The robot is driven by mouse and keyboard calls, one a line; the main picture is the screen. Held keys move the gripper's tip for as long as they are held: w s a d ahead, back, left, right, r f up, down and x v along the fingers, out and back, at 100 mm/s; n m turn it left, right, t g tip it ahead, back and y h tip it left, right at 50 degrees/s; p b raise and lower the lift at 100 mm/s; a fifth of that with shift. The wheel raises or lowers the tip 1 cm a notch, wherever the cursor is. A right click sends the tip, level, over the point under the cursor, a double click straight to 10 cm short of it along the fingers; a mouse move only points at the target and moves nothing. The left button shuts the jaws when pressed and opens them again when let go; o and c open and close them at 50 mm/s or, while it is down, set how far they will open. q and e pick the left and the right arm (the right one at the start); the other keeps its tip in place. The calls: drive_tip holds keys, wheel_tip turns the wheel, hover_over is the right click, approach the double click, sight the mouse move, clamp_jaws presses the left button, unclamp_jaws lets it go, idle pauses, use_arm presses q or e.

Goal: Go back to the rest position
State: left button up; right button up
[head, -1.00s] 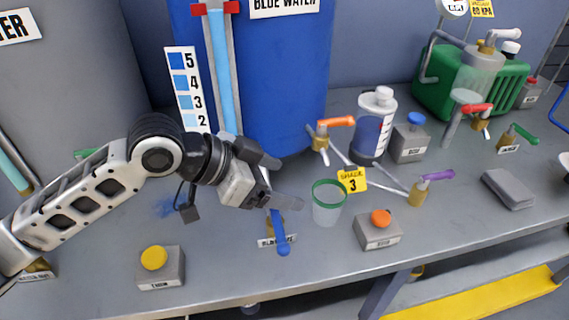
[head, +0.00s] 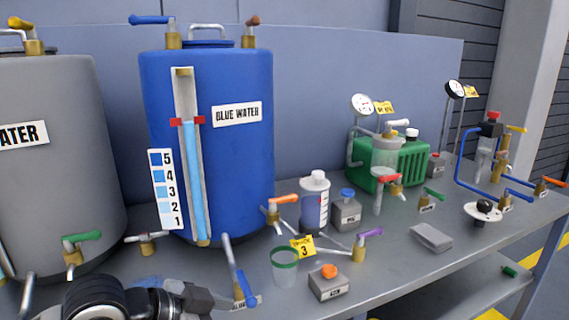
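My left gripper (head: 208,300) is at the bottom left of the head view, low at the front edge of the bench. Only part of it and its dark wrist shows, and its fingers are partly cut off or hidden, so I cannot tell whether it is open or shut. It is beside the blue-handled valve (head: 246,288) and left of the green-rimmed cup (head: 284,268). The cup stands upright on the bench, apart from the gripper. My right gripper is not in view.
The grey bench (head: 400,262) holds a blue water tank (head: 225,160), a grey tank (head: 60,190), a bottle (head: 314,205), a box with an orange button (head: 328,284), a green pump (head: 405,172) and several coloured valves. A grey pad (head: 431,237) lies at the right.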

use_arm(q)
drive_tip(key=s+a+f+n+g+y, duration=0.1)
drive_tip(key=s+a+f+n+y, duration=0.4)
drive_tip(key=s+f, duration=0.35)
drive_tip(key=s+a+f+n+g+y, duration=0.1)
drive_tip(key=s+a+f+n+y, duration=0.3)
drive_tip(key=s+a+f, duration=0.45)
drive_tip(key=w+d+f+t+h, duration=0.3)
drive_tip(key=w+d+t, duration=0.3)
drive_tip(key=d+t, duration=0.1)
drive_tip(key=shift+d+f, duration=0.15)
drive_tip(key=shift+f, duration=0.25)
